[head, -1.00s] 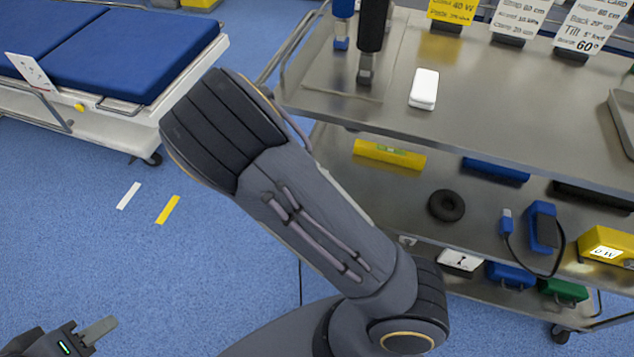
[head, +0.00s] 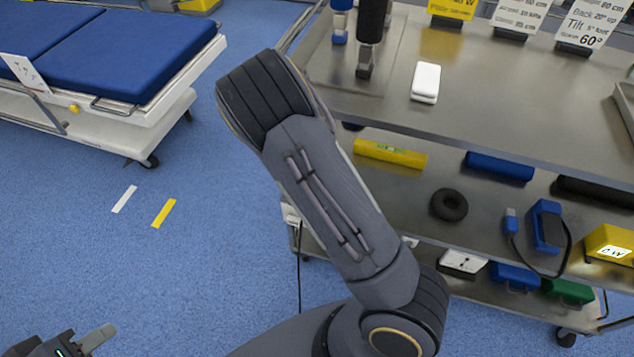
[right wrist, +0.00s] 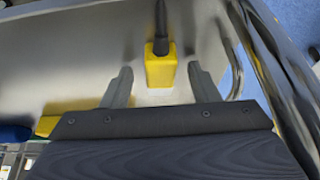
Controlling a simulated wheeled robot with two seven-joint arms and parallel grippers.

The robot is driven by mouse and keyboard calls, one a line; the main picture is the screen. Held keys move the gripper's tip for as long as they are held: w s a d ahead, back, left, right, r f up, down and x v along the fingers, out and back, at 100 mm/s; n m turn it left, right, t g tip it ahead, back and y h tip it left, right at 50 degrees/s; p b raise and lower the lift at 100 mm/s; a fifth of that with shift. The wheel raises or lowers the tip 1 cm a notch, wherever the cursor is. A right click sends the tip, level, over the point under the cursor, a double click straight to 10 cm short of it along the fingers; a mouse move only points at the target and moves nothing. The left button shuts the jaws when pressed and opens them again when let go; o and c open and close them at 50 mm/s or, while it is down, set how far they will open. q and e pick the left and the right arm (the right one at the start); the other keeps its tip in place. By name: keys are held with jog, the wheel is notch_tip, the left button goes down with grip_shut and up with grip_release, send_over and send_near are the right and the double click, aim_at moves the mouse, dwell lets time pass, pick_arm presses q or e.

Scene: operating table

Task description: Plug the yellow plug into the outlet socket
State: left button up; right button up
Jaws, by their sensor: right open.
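In the right wrist view the yellow plug (right wrist: 160,74) is a yellow block with a dark cable coming out of its far end. My right gripper (right wrist: 160,67) is open, with one finger on each side of the plug and a gap on both sides. In the head view my right arm runs up the middle, and its gripper and the plug are not visible. A small white box (head: 291,214) with a dark cord below it shows at the cart's left side; I cannot tell if it is the outlet socket. My left gripper (head: 92,340) is partly in view at the bottom left, its opening unclear.
The steel cart (head: 480,90) has a white device (head: 425,82) on top. Its lower shelves hold a yellow level (head: 390,153), a black ring (head: 449,205) and several colored boxes. A blue-padded bed (head: 120,50) stands at the left.

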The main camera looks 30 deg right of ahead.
jog(key=c, duration=1.1)
jog(key=shift+r, duration=0.1)
jog(key=shift+r+p, duration=0.3)
jog(key=shift+r, duration=0.2)
notch_tip(320, 180, up, 2)
jog(key=shift+r+p, duration=0.2)
jog(key=shift+p, duration=0.35)
jog(key=s+a+r+p, duration=0.1)
jog(key=s+r, duration=0.2)
jog(key=s, duration=0.1)
jog(key=s+a+r+p, duration=0.2)
jog(key=s+r, duration=0.1)
jog(key=s, duration=0.2)
jog(key=s+a+r+p, duration=0.1)
jog(key=s+r+p, duration=0.1)
jog(key=s+r, duration=0.1)
jog(key=shift+s+a+r, duration=0.2)
jog(key=shift+s+r, duration=0.1)
jog(key=shift+s, duration=0.35)
